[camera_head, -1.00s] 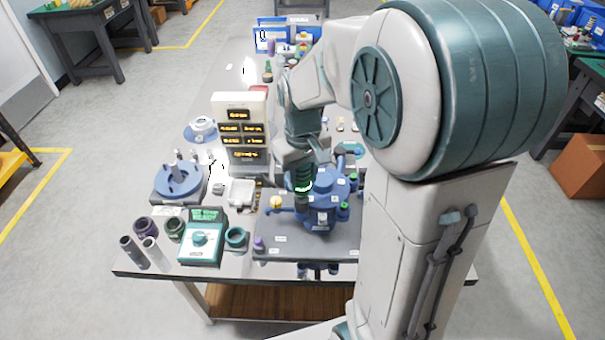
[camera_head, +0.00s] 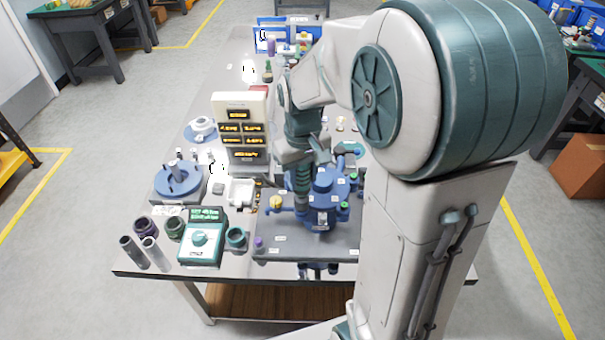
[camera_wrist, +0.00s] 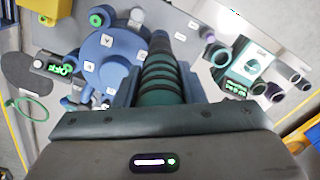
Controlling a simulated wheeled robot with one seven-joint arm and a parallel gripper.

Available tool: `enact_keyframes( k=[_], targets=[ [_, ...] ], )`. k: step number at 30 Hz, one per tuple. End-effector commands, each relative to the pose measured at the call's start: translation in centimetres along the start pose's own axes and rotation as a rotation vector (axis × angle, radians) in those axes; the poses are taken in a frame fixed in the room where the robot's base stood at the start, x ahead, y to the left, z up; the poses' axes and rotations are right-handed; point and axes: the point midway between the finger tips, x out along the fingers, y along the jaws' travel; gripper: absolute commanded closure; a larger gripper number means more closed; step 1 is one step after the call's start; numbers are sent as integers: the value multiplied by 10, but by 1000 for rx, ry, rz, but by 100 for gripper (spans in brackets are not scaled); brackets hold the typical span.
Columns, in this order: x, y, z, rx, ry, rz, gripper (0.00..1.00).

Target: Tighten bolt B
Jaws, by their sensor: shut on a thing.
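My gripper (camera_wrist: 160,88) is shut on a dark green ribbed driver-like tool (camera_wrist: 160,70), with one finger on each side of it. In the head view, my gripper (camera_head: 303,158) holds the tool (camera_head: 302,184) upright over the left side of the blue round fixture (camera_head: 322,186). The fixture also shows in the wrist view (camera_wrist: 100,62), left of the tool, with small white labels. The tool's lower end meets or hides part of the fixture's rim. I cannot pick out bolt B or tell whether the tool touches it.
The fixture stands on a grey plate (camera_head: 285,246). A teal meter (camera_head: 201,252), a teal ring (camera_head: 236,238), a blue round holder (camera_head: 178,182) and a display tower (camera_head: 241,133) stand to the left. Some bare table (camera_head: 150,277) shows at the front left.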

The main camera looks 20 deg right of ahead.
Motion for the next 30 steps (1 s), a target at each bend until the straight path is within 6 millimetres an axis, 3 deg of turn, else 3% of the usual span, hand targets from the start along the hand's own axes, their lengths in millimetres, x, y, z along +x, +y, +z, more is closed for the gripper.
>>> enact_keyframes(
  k=[21,30],
  targets=[
    [-48,0,0,0,1,0,91],
    [-50,0,0,0,1,0,91]
  ],
)
